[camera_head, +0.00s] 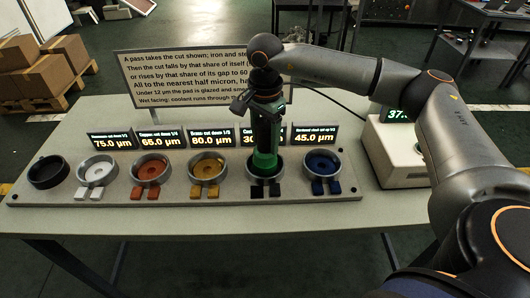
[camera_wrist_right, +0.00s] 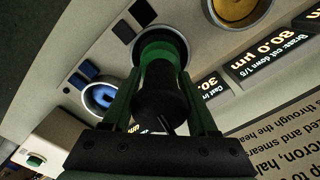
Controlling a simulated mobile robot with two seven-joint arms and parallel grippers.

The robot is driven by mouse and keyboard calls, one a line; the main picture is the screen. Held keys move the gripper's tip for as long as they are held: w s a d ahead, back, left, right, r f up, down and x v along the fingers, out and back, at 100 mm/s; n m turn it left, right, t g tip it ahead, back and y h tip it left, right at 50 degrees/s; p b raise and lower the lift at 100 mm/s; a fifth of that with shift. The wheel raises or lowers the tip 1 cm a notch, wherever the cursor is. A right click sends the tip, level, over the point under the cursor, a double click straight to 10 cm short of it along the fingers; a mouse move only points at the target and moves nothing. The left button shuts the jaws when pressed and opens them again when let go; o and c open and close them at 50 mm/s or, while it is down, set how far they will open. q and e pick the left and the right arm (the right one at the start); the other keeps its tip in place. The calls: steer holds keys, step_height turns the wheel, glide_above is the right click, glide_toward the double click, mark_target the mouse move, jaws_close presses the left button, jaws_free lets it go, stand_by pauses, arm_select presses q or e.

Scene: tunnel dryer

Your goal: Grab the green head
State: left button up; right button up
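The green head (camera_head: 265,158) stands upright in the grey ring cup second from the right on the rack, with a green lower part and a dark upper body. In the right wrist view the green head (camera_wrist_right: 158,66) sits between my two fingers, its base inside the ring. My right gripper (camera_head: 265,118) reaches down over it from above, with a finger on each side. The fingertips lie close along its sides; I cannot tell whether they press on it. In the right wrist view my right gripper (camera_wrist_right: 161,80) partly hides the upper body. My left gripper is not in view.
The rack (camera_head: 110,199) also holds black, white, orange, yellow and blue cups (camera_head: 322,163) in a row. Small lit number signs (camera_head: 212,138) and a large text board (camera_head: 150,75) stand behind. A white device (camera_head: 395,155) sits right of the rack. The table's front strip is clear.

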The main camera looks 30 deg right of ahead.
jaws_close()
stand_by(0.4)
steer(key=shift+r, duration=0.15)
steer(key=shift+w, duration=0.1)
